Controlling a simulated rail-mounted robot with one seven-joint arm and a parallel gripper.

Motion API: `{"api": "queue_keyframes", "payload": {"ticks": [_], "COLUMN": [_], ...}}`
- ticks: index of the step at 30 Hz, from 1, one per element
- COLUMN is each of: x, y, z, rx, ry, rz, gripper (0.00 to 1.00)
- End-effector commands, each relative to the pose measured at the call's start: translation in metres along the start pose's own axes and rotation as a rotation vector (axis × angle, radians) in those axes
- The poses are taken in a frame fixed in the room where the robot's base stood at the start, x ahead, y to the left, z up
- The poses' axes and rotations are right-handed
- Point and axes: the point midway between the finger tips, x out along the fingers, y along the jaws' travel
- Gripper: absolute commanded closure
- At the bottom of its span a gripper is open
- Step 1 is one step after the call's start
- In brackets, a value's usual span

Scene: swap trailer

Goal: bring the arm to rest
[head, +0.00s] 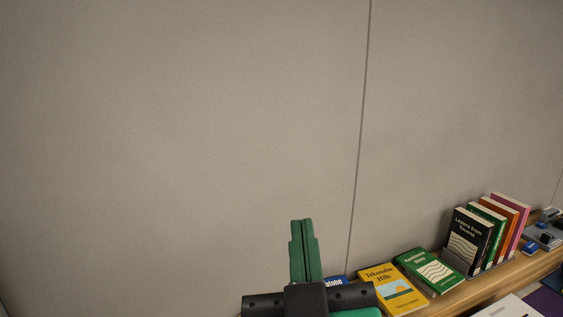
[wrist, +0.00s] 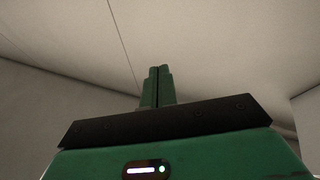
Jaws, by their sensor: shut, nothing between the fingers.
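My gripper (head: 302,222) stands upright at the bottom middle of the head view, in front of the plain wall. Its two green fingers are together, with nothing between them. In the wrist view my gripper (wrist: 158,70) points up toward the pale ceiling, and its fingers touch along a thin seam. It is apart from the books and the shelf.
A wooden shelf (head: 498,274) runs along the wall at lower right. A yellow book (head: 392,290) and a green book (head: 430,272) lie on it, and a blue book is partly hidden behind my gripper. Several books (head: 472,238) stand upright farther right. The wall area above is clear.

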Motion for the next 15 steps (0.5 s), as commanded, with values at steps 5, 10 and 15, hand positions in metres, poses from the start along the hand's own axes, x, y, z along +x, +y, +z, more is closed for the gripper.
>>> {"api": "queue_keyframes", "payload": {"ticks": [5,10,15], "x": [-0.048,-0.062,-0.061], "y": [-0.014,-0.015,-0.015], "z": [-0.073,-0.088,-0.087], "rx": [0.162,0.203,0.202], "ry": [0.19,0.236,0.235], "rz": [0.029,0.035,0.034], "gripper": [1.0,1.0,1.0]}}
